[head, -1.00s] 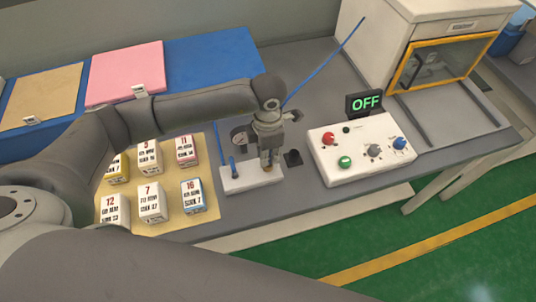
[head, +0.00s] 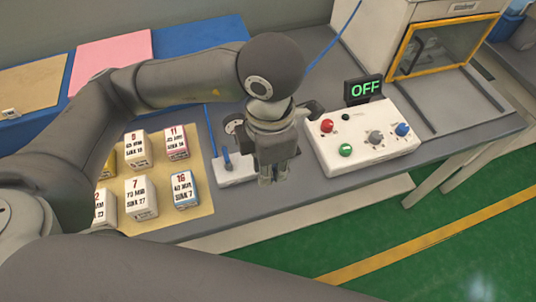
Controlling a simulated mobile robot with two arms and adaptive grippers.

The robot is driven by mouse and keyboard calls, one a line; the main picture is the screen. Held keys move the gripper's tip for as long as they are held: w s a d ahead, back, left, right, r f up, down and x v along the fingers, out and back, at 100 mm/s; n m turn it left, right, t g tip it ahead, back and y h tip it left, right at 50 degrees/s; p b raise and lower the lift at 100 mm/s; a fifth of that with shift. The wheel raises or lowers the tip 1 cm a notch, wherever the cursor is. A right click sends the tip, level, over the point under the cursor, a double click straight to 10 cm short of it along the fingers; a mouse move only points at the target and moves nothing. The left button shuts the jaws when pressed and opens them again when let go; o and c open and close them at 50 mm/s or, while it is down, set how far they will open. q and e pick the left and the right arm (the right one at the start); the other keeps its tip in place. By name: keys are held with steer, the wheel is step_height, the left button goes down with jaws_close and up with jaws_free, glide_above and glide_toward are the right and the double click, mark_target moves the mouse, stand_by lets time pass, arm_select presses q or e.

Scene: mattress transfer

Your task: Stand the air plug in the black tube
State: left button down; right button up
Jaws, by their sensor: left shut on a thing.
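My left gripper (head: 272,180) points down over the bench, just right of a white block (head: 234,170) with a blue upright part on it. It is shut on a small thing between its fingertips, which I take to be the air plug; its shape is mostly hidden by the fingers. The black tube cannot be made out now; the gripper covers the bench spot where a small dark piece showed before. My right gripper is out of view.
A white control box (head: 362,140) with red, green and blue knobs stands right of the gripper, below an "OFF" display (head: 364,89). Several numbered boxes stand on a tan mat (head: 165,218) at left. A white cabinet (head: 400,20) with a yellow-framed door stands behind.

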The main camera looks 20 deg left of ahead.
arm_select(q)
steer(key=shift+s+r, duration=0.2)
steer(key=shift+r, duration=0.25)
steer(key=shift+r+p, duration=1.45)
steer(key=shift+r, duration=0.7)
